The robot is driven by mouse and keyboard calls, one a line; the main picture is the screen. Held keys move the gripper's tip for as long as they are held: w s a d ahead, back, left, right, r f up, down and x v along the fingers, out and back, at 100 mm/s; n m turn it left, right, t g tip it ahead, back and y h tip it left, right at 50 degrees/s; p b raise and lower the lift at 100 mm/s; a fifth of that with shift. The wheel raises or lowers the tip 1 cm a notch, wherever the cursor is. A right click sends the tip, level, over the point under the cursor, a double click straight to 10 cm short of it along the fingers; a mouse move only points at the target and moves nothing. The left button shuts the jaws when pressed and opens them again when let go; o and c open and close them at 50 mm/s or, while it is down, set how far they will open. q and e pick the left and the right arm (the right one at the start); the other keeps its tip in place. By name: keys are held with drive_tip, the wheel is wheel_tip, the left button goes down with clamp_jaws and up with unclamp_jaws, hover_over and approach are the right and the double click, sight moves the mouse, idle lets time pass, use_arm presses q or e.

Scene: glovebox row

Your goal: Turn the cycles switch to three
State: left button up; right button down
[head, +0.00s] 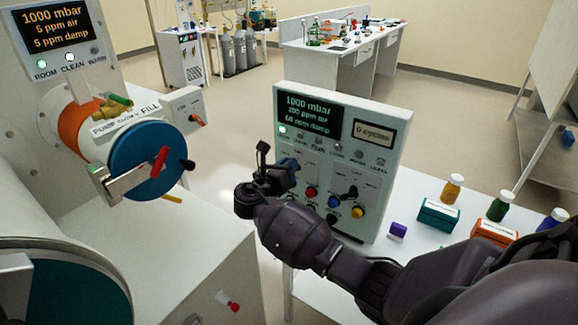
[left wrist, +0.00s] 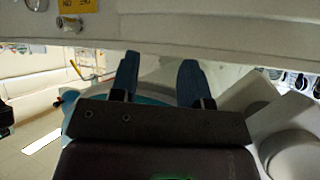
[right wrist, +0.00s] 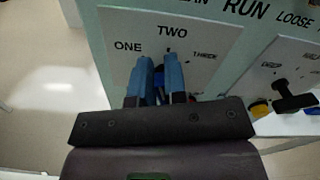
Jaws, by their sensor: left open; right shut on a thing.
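The cycles switch plate (right wrist: 120,30) shows in the right wrist view, with the marks ONE at left, TWO at top and THREE at right. My right gripper (right wrist: 159,75) is shut on the switch knob, its blue fingers close together just below TWO. The fingers hide most of the knob, so I cannot tell exactly where it points. In the head view my right gripper (head: 282,168) is at the left part of the control panel (head: 395,150). The panel's small display (head: 374,132) reads 0 cycles. My left gripper (left wrist: 158,80) is open and empty, below a pale wall.
A black handle (right wrist: 294,97) on the neighbouring plate stands close to the right of my right gripper. The white table (head: 405,205) carries small boxes and bottles at right. The glovebox with a blue round door (head: 135,165) stands at left.

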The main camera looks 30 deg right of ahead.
drive_tip(key=c, duration=1.2)
unclamp_jaws()
drive_tip(key=shift+o, duration=0.2)
drive_tip(key=b+v, duration=0.1)
drive_tip(key=v, duration=0.9)
drive_tip(key=shift+s+a, duration=0.2)
drive_tip(key=shift+a, duration=0.15)
